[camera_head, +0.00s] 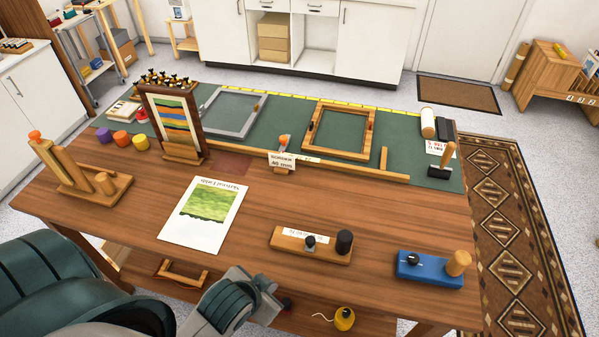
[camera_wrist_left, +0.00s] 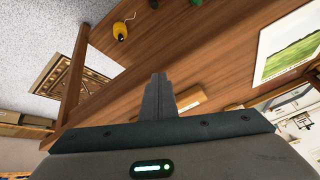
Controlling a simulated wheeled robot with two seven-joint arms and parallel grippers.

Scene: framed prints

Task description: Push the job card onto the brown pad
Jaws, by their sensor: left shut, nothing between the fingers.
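A white card with a green field picture (camera_head: 203,213), which I take to be the job card, lies flat on the wooden table, left of its middle. It also shows at the upper right of the left wrist view (camera_wrist_left: 288,48). A reddish-brown patch (camera_head: 228,165), which looks like the brown pad, lies behind the card, against the green mat. The card is apart from it. My left gripper (camera_head: 285,302) is near the table's front edge, to the right of and nearer than the card. Its fingers are shut and empty in the left wrist view (camera_wrist_left: 159,92). My right gripper is not in view.
A wooden post stand (camera_head: 95,188) is left of the card; a striped print rack (camera_head: 172,120) stands behind it. A wooden block with black knobs (camera_head: 290,240) and a blue block (camera_head: 425,268) sit to the right. The table around the card is clear.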

